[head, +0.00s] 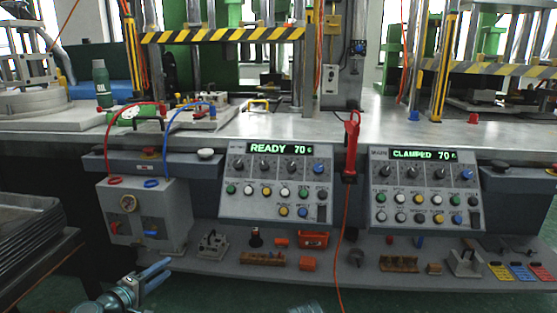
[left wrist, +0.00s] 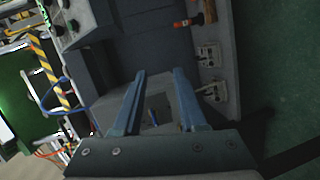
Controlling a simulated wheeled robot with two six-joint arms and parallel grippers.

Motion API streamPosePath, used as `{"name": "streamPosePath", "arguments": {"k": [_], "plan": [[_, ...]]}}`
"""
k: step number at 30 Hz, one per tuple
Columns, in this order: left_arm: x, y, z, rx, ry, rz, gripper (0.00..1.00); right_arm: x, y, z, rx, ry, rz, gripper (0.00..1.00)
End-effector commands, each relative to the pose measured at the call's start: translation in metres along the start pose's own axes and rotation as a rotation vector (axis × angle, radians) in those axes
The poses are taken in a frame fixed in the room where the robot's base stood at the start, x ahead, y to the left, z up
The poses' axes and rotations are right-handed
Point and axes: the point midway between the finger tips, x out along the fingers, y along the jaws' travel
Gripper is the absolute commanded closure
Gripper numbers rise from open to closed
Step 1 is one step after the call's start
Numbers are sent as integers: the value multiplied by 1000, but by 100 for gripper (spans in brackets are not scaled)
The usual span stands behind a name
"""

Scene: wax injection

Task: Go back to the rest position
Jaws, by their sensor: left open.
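My left gripper (head: 166,268) is low at the front left in the head view, in front of the lower shelf and below the grey box with hoses. Its two blue fingers are apart with nothing between them; they also show open and empty in the left wrist view (left wrist: 159,73). My right gripper is not in view.
The grey hose box (head: 150,215) has a gauge and red and blue hoses. Two control panels read READY (head: 275,187) and CLAMPED (head: 425,190). The lower shelf (head: 335,275) holds small parts and blocks. Stacked trays (head: 25,235) stand at far left.

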Motion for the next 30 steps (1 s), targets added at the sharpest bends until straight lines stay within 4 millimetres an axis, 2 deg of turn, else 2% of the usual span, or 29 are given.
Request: {"name": "streamPosePath", "arguments": {"k": [1, 3, 6, 9, 12, 15, 18, 21, 30], "plan": [[17, 7, 38, 64, -104, -60, 59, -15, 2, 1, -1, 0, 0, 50], [33, 2, 85, 156, -236, -149, 59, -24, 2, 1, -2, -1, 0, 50], [43, -9, 147, 290, -414, -275, 59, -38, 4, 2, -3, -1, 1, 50], [41, -21, 201, 433, -582, -402, 59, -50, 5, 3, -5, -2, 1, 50], [31, -32, 246, 581, -735, -531, 59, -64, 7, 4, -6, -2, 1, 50], [14, -40, 279, 733, -866, -660, 59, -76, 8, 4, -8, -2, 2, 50], [-3, -45, 300, 872, -963, -775, 59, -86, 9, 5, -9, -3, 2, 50], [-17, -46, 311, 988, -1028, -872, 59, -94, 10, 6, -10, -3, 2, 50], [-51, -29, 325, 1271, -1122, -1102, 59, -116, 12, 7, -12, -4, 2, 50]]}}
